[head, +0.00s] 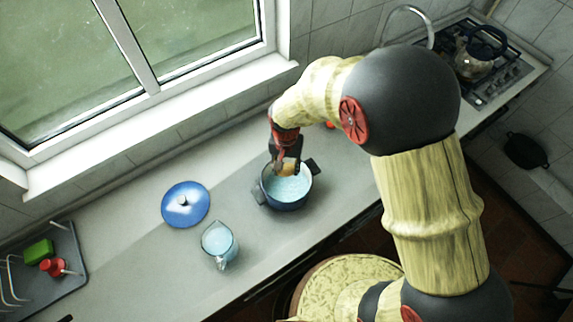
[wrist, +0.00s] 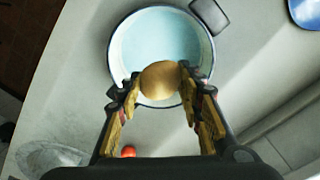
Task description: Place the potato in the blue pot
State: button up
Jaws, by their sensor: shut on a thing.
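The blue pot (head: 284,195) stands open on the counter in the head view, with pale blue contents inside. It also shows in the wrist view (wrist: 113,55), its white rim and inside at the top. My gripper (head: 287,160) is over the far edge of the pot. In the wrist view my gripper (wrist: 158,88) is shut on the brown, rounded potato (wrist: 160,80). The potato appears over the near rim of the pot, partly over the opening. Its height above the pot is hard to tell.
A blue lid (head: 186,205) lies left of the pot. A glass jug (head: 219,243) with pale blue contents stands in front of the lid. A dish rack (head: 62,270) is at the far left. A small red thing (wrist: 128,151) lies near the pot. The window wall runs behind.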

notch_tip(320, 180, down, 6)
jog(key=b, duration=0.3)
jog(key=shift+f+b, duration=0.25)
jog(key=shift+b, duration=0.1)
jog(key=o, duration=1.2)
jog(key=shift+o, duration=0.2)
jog(key=shift+r, duration=0.1)
notch_tip(320, 180, up, 7)
jog(key=p, duration=0.4)
jog(key=shift+p, duration=0.3)
